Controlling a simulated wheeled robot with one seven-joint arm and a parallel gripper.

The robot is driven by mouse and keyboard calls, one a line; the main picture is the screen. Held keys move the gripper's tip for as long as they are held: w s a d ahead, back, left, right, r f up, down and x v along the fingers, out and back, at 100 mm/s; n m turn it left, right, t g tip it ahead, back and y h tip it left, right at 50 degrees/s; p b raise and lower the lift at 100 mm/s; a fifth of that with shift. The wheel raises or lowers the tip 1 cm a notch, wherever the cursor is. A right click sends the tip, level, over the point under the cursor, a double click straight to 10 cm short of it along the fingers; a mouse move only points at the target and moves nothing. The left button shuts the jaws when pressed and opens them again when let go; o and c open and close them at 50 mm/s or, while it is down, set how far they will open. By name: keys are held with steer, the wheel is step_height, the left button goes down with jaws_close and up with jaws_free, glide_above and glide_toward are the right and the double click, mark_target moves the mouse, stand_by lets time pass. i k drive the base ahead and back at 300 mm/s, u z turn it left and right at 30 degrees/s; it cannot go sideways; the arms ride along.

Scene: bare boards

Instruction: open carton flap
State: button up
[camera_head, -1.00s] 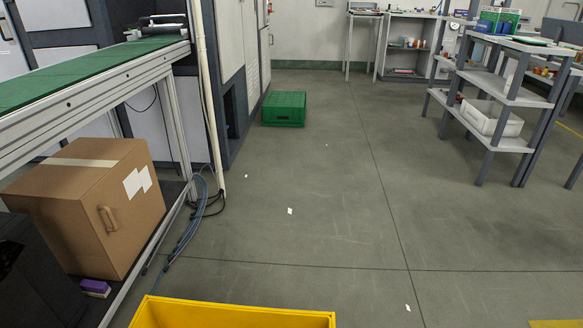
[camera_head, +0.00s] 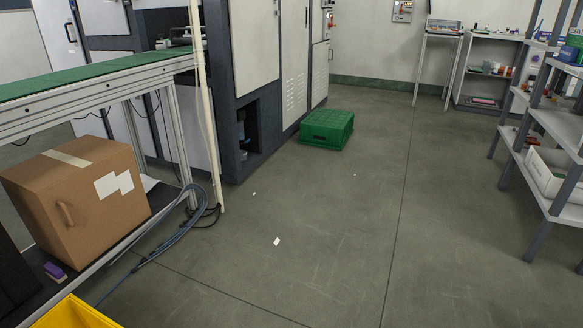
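A brown cardboard carton (camera_head: 98,207) stands on the low dark shelf under the conveyor at the left. A pale tape strip runs along its top, and the top looks closed. White labels are on its right-hand face, and a handle-like piece (camera_head: 66,213) is on its front face. My gripper is not in view, so its state and its place relative to the carton do not show.
The green-topped conveyor (camera_head: 90,82) runs above the carton. Cables (camera_head: 165,243) lie beside a pale post. A yellow bin (camera_head: 75,314) is at the bottom left. A green crate (camera_head: 326,130) sits farther back. Shelving (camera_head: 555,130) stands right.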

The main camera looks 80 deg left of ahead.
mark_target(90, 210)
steer(key=i, duration=0.15)
steer(key=u, duration=2.75)
steer(key=i, duration=2.4)
steer(key=u, duration=2.15)
steer(key=i, duration=1)
